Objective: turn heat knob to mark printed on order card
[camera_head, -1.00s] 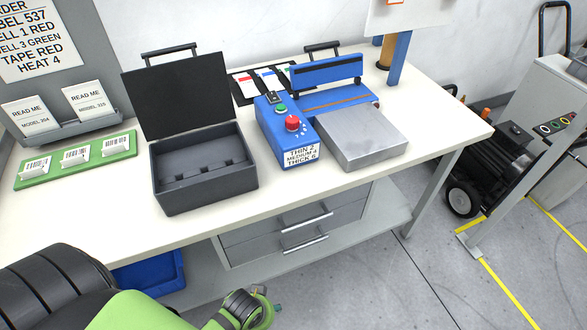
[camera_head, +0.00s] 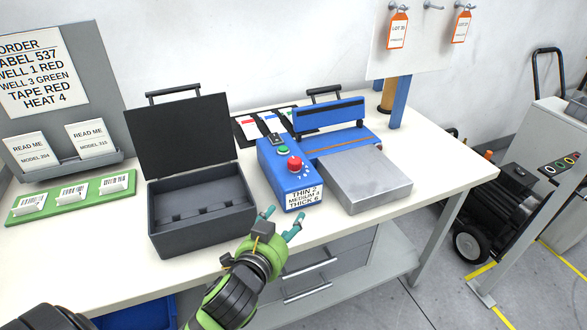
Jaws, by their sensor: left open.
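The heat knob is a red knob (camera_head: 294,164) on the sloped top of a blue control box (camera_head: 284,180), with small white marks beside it. Their numbers are too small to read. A label on the box front reads THIN 2, MEDIUM 4, THICK 6. The order card (camera_head: 40,75) on the grey board at upper left reads HEAT 4 on its last line. My left gripper (camera_head: 281,219), green with teal fingertips, is open and empty. It shows in front of and below the blue box, apart from the knob. My right gripper is not in view.
An open dark case (camera_head: 200,230) stands left of the blue box. A blue sealer with a metal plate (camera_head: 366,180) stands right of it. A green tray (camera_head: 70,198) with labels lies at left. The white table's (camera_head: 440,160) right end is clear.

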